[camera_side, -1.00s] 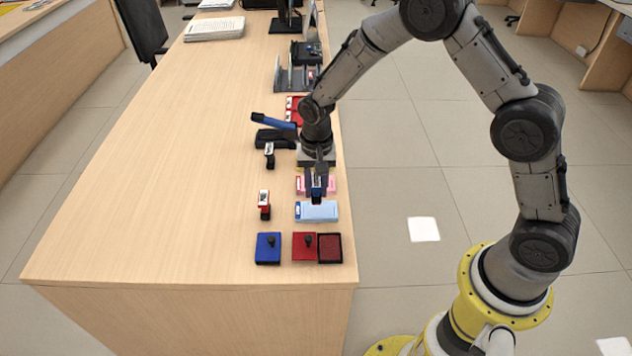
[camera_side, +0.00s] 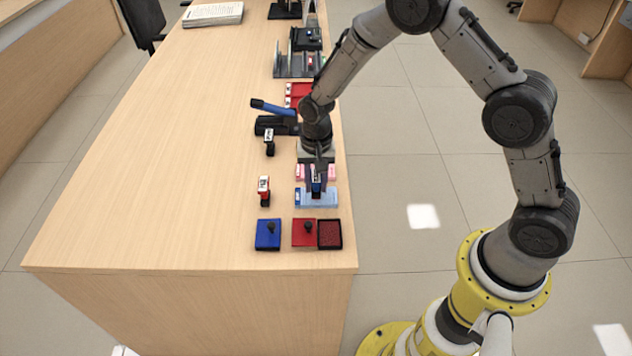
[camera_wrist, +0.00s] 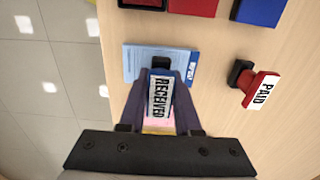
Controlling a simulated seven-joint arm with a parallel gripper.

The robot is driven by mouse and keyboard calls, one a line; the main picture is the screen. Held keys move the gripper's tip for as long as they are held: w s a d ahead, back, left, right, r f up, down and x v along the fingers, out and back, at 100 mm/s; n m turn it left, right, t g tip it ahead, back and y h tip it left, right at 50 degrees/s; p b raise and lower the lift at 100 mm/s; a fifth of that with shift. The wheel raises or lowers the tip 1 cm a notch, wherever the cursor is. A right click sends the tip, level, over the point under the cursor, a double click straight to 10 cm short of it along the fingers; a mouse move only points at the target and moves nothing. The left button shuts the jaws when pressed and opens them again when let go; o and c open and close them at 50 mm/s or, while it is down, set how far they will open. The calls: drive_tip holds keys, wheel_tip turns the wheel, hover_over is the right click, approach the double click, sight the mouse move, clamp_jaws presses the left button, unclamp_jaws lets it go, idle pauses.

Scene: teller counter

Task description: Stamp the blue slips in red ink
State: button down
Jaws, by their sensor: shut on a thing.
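My gripper (camera_side: 316,183) is shut on a blue stamp with a black base, labelled RECEIVED (camera_wrist: 160,97) in the wrist view. I hold it over the blue slips (camera_side: 304,201), a light blue stack that also shows in the wrist view (camera_wrist: 133,61). The stamp's base is at or just above the slips; I cannot tell whether it touches. Pink slips (camera_side: 299,172) lie just behind, partly hidden by my gripper. The red ink pad (camera_side: 330,234) is open at the front edge, its lid (camera_side: 303,232) beside it on the left.
A red PAID stamp (camera_side: 264,190) stands left of the slips. A closed blue pad (camera_side: 267,234) sits at the front. A black stamp (camera_side: 269,142), a black device with a blue handle (camera_side: 272,107) and a grey rack (camera_side: 292,66) stand farther back.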

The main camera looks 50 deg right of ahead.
drive_tip(key=shift+f, duration=0.5)
idle(1.1)
drive_tip(key=shift+r, duration=3.05)
